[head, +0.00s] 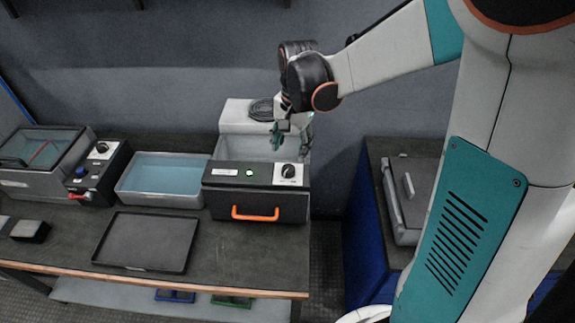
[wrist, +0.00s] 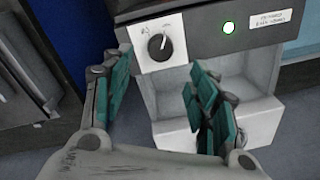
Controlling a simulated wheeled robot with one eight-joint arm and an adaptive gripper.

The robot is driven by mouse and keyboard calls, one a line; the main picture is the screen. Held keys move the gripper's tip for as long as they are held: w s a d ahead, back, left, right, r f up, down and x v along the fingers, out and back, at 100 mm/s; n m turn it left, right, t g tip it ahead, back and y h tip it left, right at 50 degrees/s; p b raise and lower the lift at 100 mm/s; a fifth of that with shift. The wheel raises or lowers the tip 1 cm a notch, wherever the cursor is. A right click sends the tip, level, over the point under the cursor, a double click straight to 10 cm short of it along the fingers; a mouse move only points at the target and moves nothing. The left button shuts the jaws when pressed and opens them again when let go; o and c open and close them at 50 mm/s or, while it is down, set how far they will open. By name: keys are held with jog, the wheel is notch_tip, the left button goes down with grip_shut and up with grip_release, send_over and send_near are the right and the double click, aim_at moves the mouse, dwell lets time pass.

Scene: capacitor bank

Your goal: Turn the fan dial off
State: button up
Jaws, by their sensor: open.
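The fan dial is a round black knob (head: 288,171) on a white plate at the right end of a black control panel (head: 225,174). In the wrist view the dial (wrist: 160,47) shows up close, with a pale pointer line tilted toward upper right; its printed labels are too small to read. A green light (head: 249,173) is lit on the same panel. My gripper (head: 292,133) is above and behind the panel. In the wrist view its teal fingers (wrist: 160,95) are spread, empty and apart from the dial, which appears between and beyond them.
An orange handle (head: 255,213) is on the black front below the panel. A blue-filled tray (head: 163,180), a dark flat tray (head: 147,241) and another control box (head: 97,172) are to the left. A grey case (head: 413,200) stands on the right-hand bench.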

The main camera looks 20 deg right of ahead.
aim_at(289, 168)
jog(key=f+b, duration=0.1)
jog(key=f, duration=0.3)
jog(key=f+b, duration=0.1)
jog(key=f, duration=0.3)
jog(key=shift+w+a+f, duration=0.2)
jog(key=shift+f, duration=0.05)
jog(key=c, duration=1.1)
